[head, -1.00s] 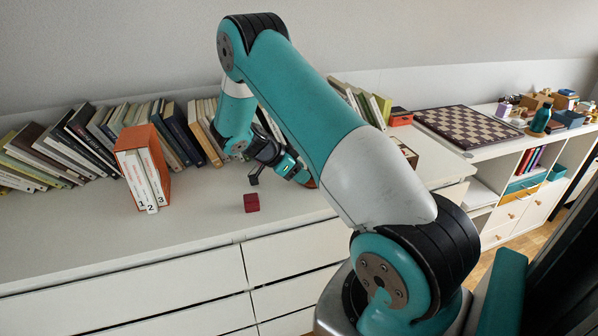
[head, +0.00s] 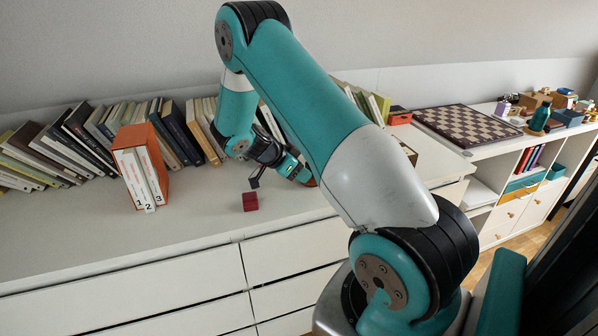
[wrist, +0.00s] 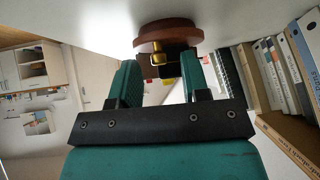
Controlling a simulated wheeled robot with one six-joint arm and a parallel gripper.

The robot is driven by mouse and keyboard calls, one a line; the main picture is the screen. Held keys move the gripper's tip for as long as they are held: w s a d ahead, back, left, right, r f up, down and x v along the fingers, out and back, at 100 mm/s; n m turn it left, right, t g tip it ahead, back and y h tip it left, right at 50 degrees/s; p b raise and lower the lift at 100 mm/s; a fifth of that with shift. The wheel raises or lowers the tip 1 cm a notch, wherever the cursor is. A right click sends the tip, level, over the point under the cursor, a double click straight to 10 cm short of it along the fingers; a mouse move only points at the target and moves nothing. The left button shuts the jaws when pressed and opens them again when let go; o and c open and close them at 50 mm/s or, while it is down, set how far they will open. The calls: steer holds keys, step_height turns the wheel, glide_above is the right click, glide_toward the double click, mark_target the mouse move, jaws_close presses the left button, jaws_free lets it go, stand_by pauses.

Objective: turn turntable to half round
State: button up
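The turntable (wrist: 170,32) is a round reddish-brown wooden disc in the wrist view, just past my fingertips. A brass and black piece (wrist: 166,58) stands on it, seen between the fingers. My gripper (wrist: 160,75) is open, with one teal finger on each side of that piece. I cannot tell whether either finger touches it. In the head view my gripper (head: 274,180) is low over the white dresser top. My arm hides nearly all of the turntable there; only a brown sliver shows beside the gripper.
A dark red cube (head: 250,201) lies on the dresser top (head: 205,220) close to my gripper. An orange slipcase (head: 141,165) with numbered volumes stands to the left. A row of leaning books (head: 180,130) runs along the back. The front left of the top is clear.

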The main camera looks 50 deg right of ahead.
steer(key=v, duration=1.7)
steer(key=shift+a+r+b, duration=0.15)
steer(key=shift+a+b, duration=0.05)
steer(key=shift+b, duration=0.1)
